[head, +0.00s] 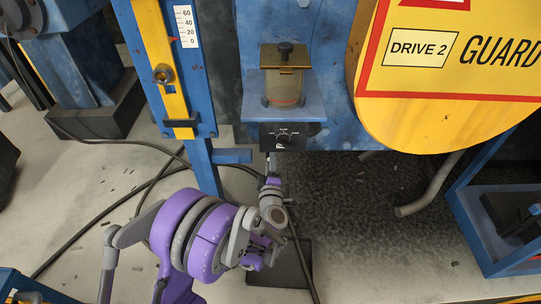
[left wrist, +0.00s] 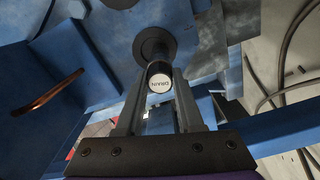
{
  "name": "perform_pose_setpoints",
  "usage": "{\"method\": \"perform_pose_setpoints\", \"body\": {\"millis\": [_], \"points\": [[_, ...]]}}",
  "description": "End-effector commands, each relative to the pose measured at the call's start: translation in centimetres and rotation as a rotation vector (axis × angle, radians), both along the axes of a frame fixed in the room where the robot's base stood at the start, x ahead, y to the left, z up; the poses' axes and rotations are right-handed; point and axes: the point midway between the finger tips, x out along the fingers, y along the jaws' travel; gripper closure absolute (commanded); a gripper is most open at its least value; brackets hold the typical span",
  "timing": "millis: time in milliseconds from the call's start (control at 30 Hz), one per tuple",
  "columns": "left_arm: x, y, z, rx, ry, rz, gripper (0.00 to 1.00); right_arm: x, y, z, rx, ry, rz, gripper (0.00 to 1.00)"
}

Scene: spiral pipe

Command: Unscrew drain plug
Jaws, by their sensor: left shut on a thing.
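The drain plug (left wrist: 160,82) shows in the left wrist view as a dark cylinder with a white end face marked DRAIN. Behind it, a round dark fitting (left wrist: 154,44) sits on the blue machine. My left gripper (left wrist: 160,98) is shut on the plug, one finger on each side of it. In the head view my left gripper (head: 272,168) reaches up under the front of the blue machine, just below a black panel with a knob (head: 283,136). The plug is hidden there. I cannot tell how far it is unscrewed. My right gripper is not in view.
A yellow guard (head: 452,60) is at right. A blue post with a scale (head: 170,75) stands at left. Black cables (head: 100,140) cross the floor. A dark stain (head: 370,215) covers the floor.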

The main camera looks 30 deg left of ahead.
Motion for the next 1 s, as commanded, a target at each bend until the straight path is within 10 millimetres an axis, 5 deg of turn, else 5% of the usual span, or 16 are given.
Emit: {"method": "perform_pose_setpoints", "body": {"millis": [700, 1000], "points": [[-0.06, -0.03, 0.05, -1.005, -0.496, 0.0, 1.0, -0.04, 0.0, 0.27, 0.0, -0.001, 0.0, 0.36], [-0.06, -0.04, 0.02, -1.197, -0.591, 0.0, 1.0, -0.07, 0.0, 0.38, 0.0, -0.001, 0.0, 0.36]]}}
